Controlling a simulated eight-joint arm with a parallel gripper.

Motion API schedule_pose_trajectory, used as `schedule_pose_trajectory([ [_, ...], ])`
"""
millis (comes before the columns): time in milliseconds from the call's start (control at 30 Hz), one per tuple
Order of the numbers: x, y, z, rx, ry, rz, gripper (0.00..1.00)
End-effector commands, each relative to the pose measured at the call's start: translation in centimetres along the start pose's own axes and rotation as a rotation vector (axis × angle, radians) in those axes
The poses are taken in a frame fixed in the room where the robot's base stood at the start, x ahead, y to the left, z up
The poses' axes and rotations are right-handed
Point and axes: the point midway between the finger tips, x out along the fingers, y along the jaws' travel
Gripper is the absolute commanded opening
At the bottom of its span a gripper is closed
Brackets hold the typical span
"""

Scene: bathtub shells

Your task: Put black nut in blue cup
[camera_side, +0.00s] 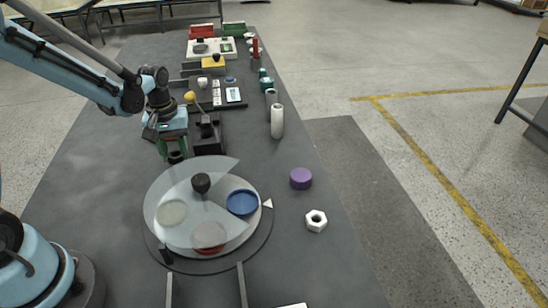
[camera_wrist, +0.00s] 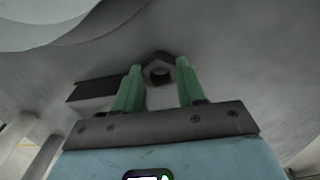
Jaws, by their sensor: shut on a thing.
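The black nut (camera_wrist: 158,55) sits between the green fingertips of my gripper (camera_wrist: 160,72) in the wrist view. In the side view my gripper (camera_side: 174,150) points down, holding the dark nut (camera_side: 176,157) behind and left of the round turntable. It is apart from the blue cup. The blue cup (camera_side: 242,203) is a shallow round dish on the right of the turntable. It lies in the open wedge of the translucent cover and looks empty.
The translucent cover (camera_side: 165,190) with a black knob (camera_side: 201,183) spans a pale cup (camera_side: 172,213) and at least part of a red cup (camera_side: 208,236). A purple cylinder (camera_side: 301,178) and a white nut (camera_side: 316,221) stand right of the turntable. Several items fill the far table.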

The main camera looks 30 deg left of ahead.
Motion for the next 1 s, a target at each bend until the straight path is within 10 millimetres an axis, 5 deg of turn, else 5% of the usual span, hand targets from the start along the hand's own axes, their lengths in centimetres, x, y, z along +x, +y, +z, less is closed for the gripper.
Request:
schedule_pose_trajectory([
  [467, 0.9, 0.0, 0.0, 0.000, 0.000, 0.000, 0.10],
  [500, 0.8, 0.0, 0.0, 0.000, 0.000, 0.000, 0.44],
  [533, 0.8, 0.0, 0.0, 0.000, 0.000, 0.000, 0.48],
  [1000, -0.3, 0.0, 0.0, 0.000, 0.000, 0.000, 0.50],
])
